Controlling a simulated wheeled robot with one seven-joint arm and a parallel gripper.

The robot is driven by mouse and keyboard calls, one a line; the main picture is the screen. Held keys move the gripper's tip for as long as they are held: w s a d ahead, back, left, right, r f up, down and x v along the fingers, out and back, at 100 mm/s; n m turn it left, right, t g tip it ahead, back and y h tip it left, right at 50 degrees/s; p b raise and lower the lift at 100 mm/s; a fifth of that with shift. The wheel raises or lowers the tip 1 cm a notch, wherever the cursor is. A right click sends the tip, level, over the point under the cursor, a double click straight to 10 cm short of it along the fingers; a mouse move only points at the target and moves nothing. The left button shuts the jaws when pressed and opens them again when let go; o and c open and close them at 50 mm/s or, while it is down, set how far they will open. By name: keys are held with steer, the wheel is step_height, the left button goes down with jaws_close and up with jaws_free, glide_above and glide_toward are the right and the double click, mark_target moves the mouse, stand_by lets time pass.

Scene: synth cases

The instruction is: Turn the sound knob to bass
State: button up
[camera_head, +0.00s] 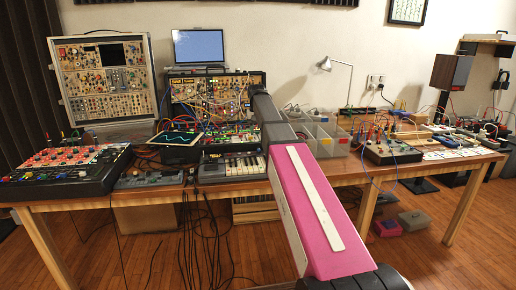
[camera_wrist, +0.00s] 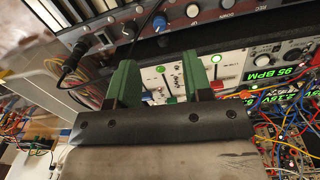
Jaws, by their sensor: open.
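My gripper (camera_wrist: 160,76) shows in the wrist view with its two green fingers apart and nothing seen between them. The fingers point at a panel of modular gear. Beyond the fingertips is a dark panel with a row of knobs, including a blue-capped knob (camera_wrist: 160,22), a black knob (camera_wrist: 130,28) and a pale knob (camera_wrist: 193,10). I cannot read a sound or bass label, so I cannot tell which is the sound knob. In the head view my arm reaches to the synth case (camera_head: 205,90); the fingers cannot be made out there.
A cable plug (camera_wrist: 70,66) sits left of the fingers. Patch cables (camera_wrist: 285,110) crowd the right, near a green "95 BPM" display (camera_wrist: 272,74). In the head view a keyboard (camera_head: 232,166), clear bins (camera_head: 325,136) and a laptop (camera_head: 198,48) surround the arm.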

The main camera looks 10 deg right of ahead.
mark_target(259, 151)
step_height(259, 151, down, 9)
steer(key=shift+d+f, duration=0.1)
steer(key=shift+d, duration=0.05)
stand_by(0.4)
jaws_close()
